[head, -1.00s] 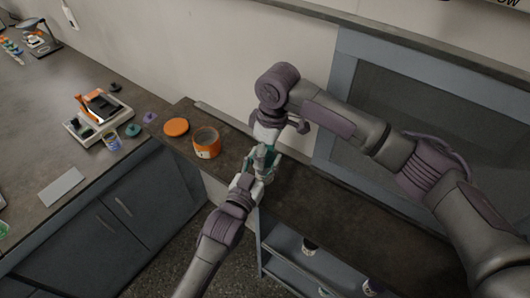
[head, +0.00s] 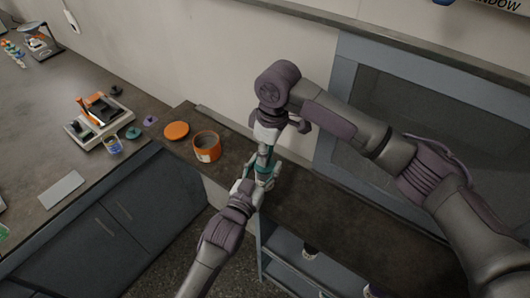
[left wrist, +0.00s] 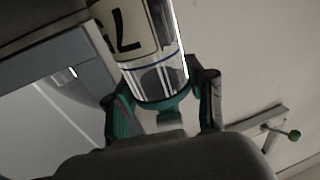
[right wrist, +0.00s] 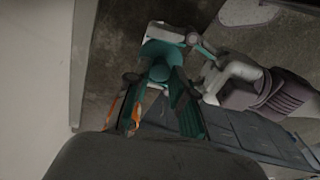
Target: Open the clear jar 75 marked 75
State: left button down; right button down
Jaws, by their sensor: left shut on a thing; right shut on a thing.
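The clear jar marked 75 (left wrist: 152,50) is between the fingers of my left gripper (left wrist: 168,100), with its label upside down in the left wrist view. In the head view my left gripper (head: 262,176) is shut on the jar, just below my right gripper (head: 268,145). A round teal lid (right wrist: 161,54) shows at the fingertips of my right gripper (right wrist: 160,76) in the right wrist view; that gripper is shut on it. I cannot tell whether the lid and jar still touch, because the fingers hide the joint.
An orange jar (head: 206,147) stands open on the dark counter, with an orange lid (head: 176,130) beside it. A balance (head: 98,115), a teal lid (head: 133,132) and a purple lid (head: 150,120) are to the left. The counter right of my grippers is clear.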

aim_at(269, 166)
pick_arm(q)
jog(key=shift+s+d+f, duration=0.15)
jog(key=shift+f, duration=0.15)
pick_arm(e)
jog(key=shift+a+r, duration=0.45)
jog(key=c, duration=1.1)
grip_release()
jog(key=shift+c, duration=0.2)
jog(key=shift+o, duration=1.1)
jog(key=shift+d, duration=0.15)
pick_arm(q)
jog(key=shift+r, duration=0.1)
pick_arm(e)
jog(key=shift+d+f, duration=0.1)
pick_arm(q)
jog(key=shift+r, duration=0.2)
pick_arm(e)
notch_tip(269, 166, up, 12)
jog(key=d, duration=0.1)
jog(key=shift+s+d, duration=0.15)
jog(key=shift+s, duration=0.15)
pick_arm(q)
jog(key=shift+c, duration=1.5)
grip_release()
